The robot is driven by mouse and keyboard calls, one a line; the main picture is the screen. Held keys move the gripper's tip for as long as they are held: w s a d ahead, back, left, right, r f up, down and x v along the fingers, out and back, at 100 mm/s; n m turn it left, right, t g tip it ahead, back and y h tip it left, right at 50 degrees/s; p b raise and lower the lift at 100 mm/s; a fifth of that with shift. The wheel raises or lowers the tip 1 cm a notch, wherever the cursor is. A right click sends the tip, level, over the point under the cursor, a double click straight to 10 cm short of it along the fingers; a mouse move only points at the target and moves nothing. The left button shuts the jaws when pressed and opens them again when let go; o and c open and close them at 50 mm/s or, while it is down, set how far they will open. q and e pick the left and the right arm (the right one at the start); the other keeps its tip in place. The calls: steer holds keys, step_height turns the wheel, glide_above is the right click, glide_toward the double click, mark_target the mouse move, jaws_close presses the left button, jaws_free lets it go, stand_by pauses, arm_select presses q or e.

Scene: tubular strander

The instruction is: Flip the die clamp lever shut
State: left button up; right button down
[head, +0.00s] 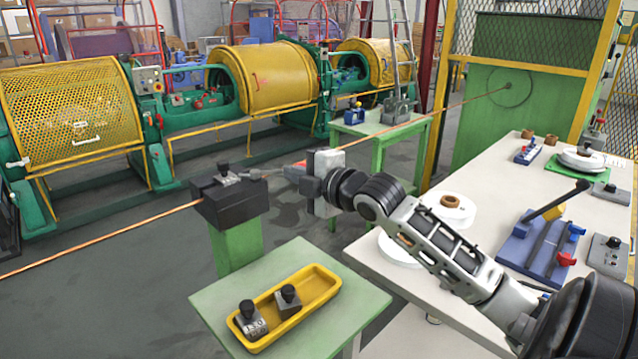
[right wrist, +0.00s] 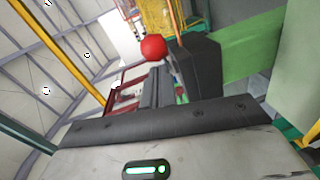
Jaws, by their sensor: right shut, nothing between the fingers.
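The die clamp is a dark block (head: 230,200) on a green post, with a small black knob on top. A short grey lever (head: 255,174) runs from its top toward my right gripper. A red part, apparently the lever's knob (head: 294,172), shows right by the gripper. My right gripper (head: 300,177) is shut and empty, to the right of the block. I cannot tell whether it touches the knob. My left gripper is not in view.
A copper wire (head: 100,241) runs through the block toward the green panel. A yellow tray (head: 328,284) with two small knobbed blocks sits on a green table in front. The white table (head: 490,190) at right holds a blue lever fixture (head: 530,250) and spools.

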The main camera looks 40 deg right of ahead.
arm_select(q)
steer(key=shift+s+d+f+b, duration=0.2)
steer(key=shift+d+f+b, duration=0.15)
steer(key=shift+b, duration=0.75)
arm_select(e)
steer(key=s+a+r, duration=0.1)
steer(key=s+a, duration=0.1)
steer(key=s, duration=1)
steer(key=shift+s+a+r, duration=0.15)
steer(key=shift+a+r, duration=0.1)
steer(key=shift+r, duration=0.1)
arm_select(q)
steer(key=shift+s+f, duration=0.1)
